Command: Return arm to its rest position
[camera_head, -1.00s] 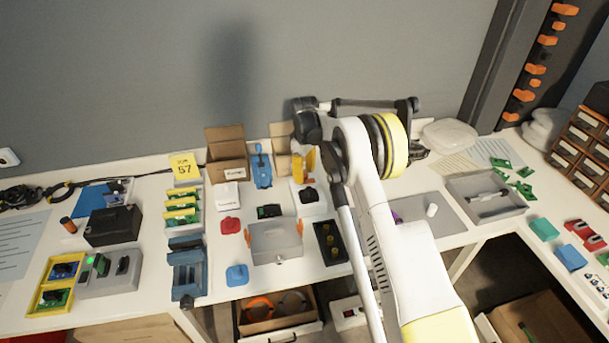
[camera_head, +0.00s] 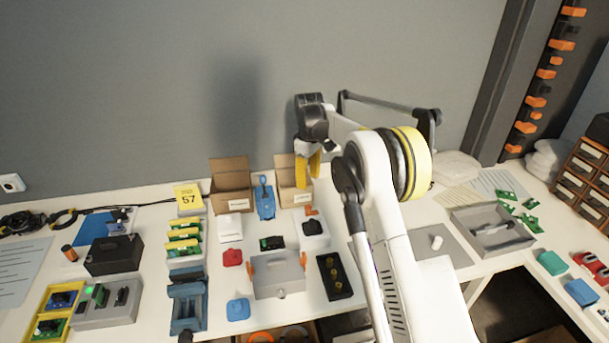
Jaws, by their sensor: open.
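My arm (camera_head: 393,245) rises from the lower right, bends at a black and yellow joint and reaches left over the bench. My gripper (camera_head: 308,174) has yellow fingers and hangs below the dark wrist, pointing down. It is open, and nothing shows between its fingers. In the picture it overlaps an open brown carton (camera_head: 290,193) at the back of the bench. I cannot tell the exact gap between them. My forearm hides part of the bench's middle right.
Another open carton (camera_head: 230,187) stands left of the first. A grey box with orange handles (camera_head: 278,275), a black tray (camera_head: 335,277) and a blue fixture (camera_head: 188,300) crowd the bench front. A grey tray (camera_head: 464,215) sits at right. The wall behind is bare.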

